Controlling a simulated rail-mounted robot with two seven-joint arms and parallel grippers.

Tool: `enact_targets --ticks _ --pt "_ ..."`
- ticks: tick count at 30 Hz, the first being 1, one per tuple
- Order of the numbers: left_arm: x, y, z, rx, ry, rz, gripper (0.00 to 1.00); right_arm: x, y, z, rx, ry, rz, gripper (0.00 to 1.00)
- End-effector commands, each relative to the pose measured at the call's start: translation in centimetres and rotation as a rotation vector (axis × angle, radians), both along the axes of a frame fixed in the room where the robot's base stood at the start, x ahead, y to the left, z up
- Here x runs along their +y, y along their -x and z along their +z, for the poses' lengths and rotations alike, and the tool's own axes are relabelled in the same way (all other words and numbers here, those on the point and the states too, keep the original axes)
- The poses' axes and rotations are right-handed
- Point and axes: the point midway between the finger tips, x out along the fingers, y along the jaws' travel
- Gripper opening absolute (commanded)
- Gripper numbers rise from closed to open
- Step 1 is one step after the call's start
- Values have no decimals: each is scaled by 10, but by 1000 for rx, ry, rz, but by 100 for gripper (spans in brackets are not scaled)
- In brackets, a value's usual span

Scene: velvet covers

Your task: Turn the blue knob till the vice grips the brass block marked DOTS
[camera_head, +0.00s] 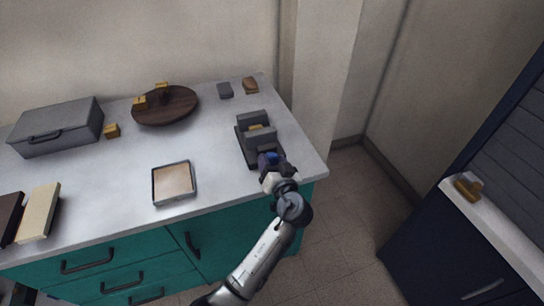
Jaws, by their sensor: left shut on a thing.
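A dark grey vice (243,147) stands at the right end of the light worktop. A brass block (257,127) sits between its jaws; any mark on it is too small to read, and I cannot tell whether both jaws touch it. The blue knob (272,156) is at the vice's near end, partly hidden by my left gripper (271,163). My left gripper is shut on the knob, its arm reaching up from the bottom of the view. My right gripper is not in view.
A round dark wooden board (178,107) carries brass blocks. Another brass block (112,130) lies beside a grey lidded box (60,125). A shallow tray (174,202) lies near the front edge. A dark blue cabinet (440,240) stands right, across open floor.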

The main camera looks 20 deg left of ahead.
Motion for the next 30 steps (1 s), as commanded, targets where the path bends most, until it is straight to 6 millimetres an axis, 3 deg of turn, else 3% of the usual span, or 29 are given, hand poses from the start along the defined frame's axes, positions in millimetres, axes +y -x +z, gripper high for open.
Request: enact_targets --ticks 9,29,30 --pt "0 0 1 96 -114 0 27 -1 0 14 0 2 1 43" --pt "-1 0 0 126 -150 -1 27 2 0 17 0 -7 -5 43" --pt "-1 0 0 126 -150 -1 52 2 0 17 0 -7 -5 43"
